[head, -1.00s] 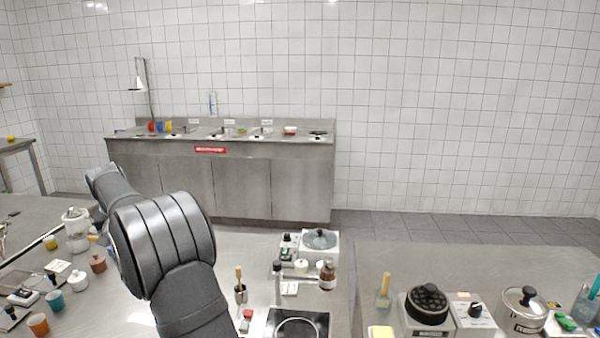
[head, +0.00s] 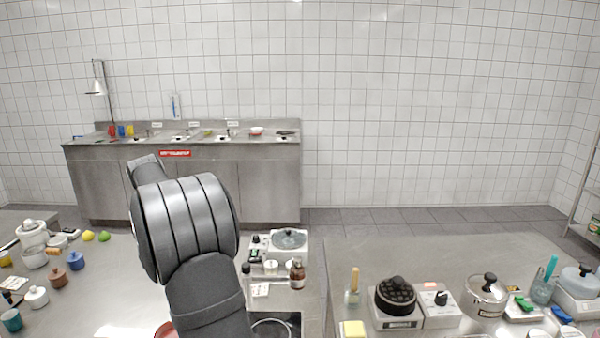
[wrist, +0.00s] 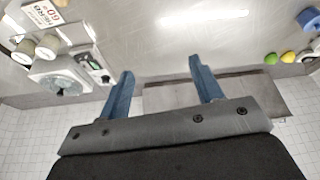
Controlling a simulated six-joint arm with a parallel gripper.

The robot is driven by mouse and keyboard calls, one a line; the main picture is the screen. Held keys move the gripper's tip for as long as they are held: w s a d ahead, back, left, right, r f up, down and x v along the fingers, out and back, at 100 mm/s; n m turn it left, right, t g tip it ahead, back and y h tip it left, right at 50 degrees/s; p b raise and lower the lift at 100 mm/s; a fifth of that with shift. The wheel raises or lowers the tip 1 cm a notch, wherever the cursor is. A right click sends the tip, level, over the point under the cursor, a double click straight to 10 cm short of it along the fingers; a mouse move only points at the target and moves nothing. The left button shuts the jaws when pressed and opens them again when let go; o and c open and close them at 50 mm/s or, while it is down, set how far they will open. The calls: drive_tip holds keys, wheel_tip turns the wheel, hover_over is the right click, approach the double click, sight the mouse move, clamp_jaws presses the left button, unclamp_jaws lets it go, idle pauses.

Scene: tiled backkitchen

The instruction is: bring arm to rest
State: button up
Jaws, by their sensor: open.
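My gripper (wrist: 162,92) shows in the wrist view with its two blue fingers spread apart and nothing between them. Beyond the fingers are the steel worktop (wrist: 180,50) and the back counter (wrist: 175,96), seen upside down. In the head view my arm rises from the bottom, left of centre, and its near links hide the gripper. The arm is bent above the worktop (head: 110,285) and hides part of it.
A hotplate with a glass lid (head: 289,239) and a brown bottle (head: 297,274) stand right of my arm. A steel pot (head: 486,294) stands on the right worktop.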

drive_tip(key=w+d+m, duration=0.1)
drive_tip(key=w+d, duration=0.1)
drive_tip(key=d, duration=0.5)
drive_tip(key=shift+d+r+m+h, duration=0.15)
drive_tip(key=shift+d+m+h, duration=0.15)
